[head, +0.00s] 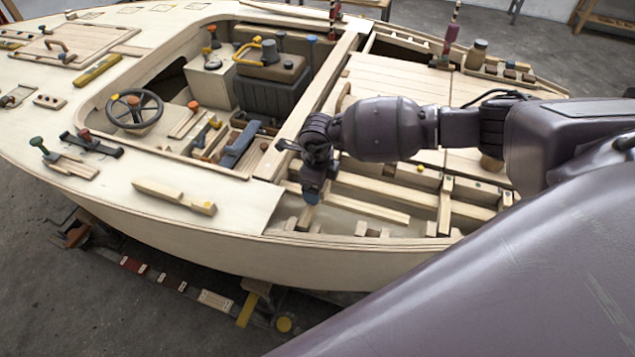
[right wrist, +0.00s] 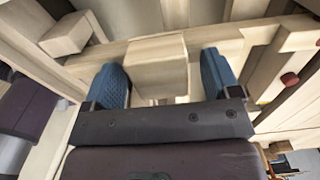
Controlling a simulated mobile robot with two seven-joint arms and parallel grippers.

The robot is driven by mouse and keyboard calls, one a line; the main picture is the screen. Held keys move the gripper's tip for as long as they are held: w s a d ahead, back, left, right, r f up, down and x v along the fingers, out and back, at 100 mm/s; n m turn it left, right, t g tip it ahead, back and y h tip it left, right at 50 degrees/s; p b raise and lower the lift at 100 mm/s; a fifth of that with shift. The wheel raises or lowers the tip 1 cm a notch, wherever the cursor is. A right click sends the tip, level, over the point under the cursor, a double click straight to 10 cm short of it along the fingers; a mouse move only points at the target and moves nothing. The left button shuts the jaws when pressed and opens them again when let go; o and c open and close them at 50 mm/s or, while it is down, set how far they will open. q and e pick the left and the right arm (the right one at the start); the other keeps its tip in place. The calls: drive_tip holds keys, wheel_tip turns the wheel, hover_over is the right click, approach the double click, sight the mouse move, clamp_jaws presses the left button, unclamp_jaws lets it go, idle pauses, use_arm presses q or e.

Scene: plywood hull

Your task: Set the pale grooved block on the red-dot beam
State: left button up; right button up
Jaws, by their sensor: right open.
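My right gripper (head: 311,192) reaches down into the open hull bay in the head view. In the right wrist view its two blue fingers (right wrist: 165,80) stand apart, one on each side of a pale wooden block (right wrist: 158,66). Small gaps show between the block and the fingers. The block sits against a long pale beam (right wrist: 205,45); I cannot make out its groove. A dark red dot (right wrist: 290,79) shows on a pale timber at the right of the wrist view. In the head view the gripper hides the block. My left gripper is not in view.
Another pale block (right wrist: 66,34) lies at the upper left of the wrist view. In the head view, ribs and beams (head: 445,205) cross the bay, with small blocks (head: 360,229) along the near hull edge. A blue-handled lever (head: 240,145) stands left of the gripper.

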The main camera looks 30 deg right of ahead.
drive_tip(key=shift+r, duration=0.15)
wheel_tip(320, 180, up, 10)
drive_tip(key=shift+r+p, duration=0.25)
drive_tip(key=shift+p, duration=0.05)
idle(0.6)
